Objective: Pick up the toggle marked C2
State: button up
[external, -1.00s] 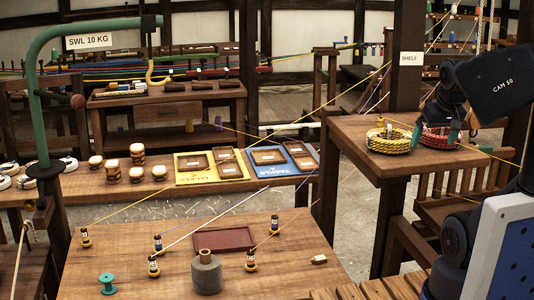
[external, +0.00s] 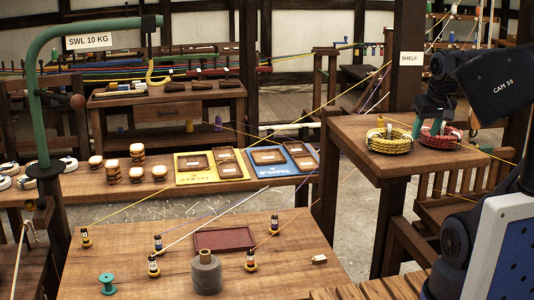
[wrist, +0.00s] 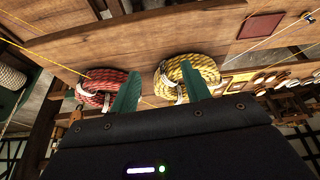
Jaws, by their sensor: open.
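No mark C2 is readable in either view, so I cannot tell which thing is the toggle. A small pale block (external: 319,259) lies at the right of the front table, its face too small to read. My gripper (external: 427,128) is over the shelf, close to a yellow rope coil (external: 388,141) and a red rope coil (external: 440,136). In the wrist view, the green fingers of my gripper (wrist: 160,88) are apart with nothing held between them. The red coil (wrist: 101,88) is left and the yellow coil (wrist: 187,78) right.
Cords cross the space beside the shelf post (external: 408,100).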

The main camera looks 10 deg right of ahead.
jog(key=w+a+r+n+g, duration=0.2)
jog(key=w+a+r+n, duration=0.15)
jog(key=w+a, duration=1.15)
jog(key=w+a+f+n, duration=0.25)
jog(key=w+a, duration=0.25)
jog(key=a, duration=0.5)
jog(key=w+a+f+n, duration=0.2)
jog(key=w+a+f, duration=0.25)
jog(key=a, duration=0.45)
jog(key=n+g, duration=0.2)
jog(key=n, duration=0.5)
send_over(152, 258)
notch_tip(152, 258, down, 28)
jog(key=shift+w+d+f, duration=0.1)
jog(key=shift+w+d, duration=0.05)
jog(key=shift+a+f, duration=0.2)
jog(key=shift+f, duration=5.35)
grip_shut()
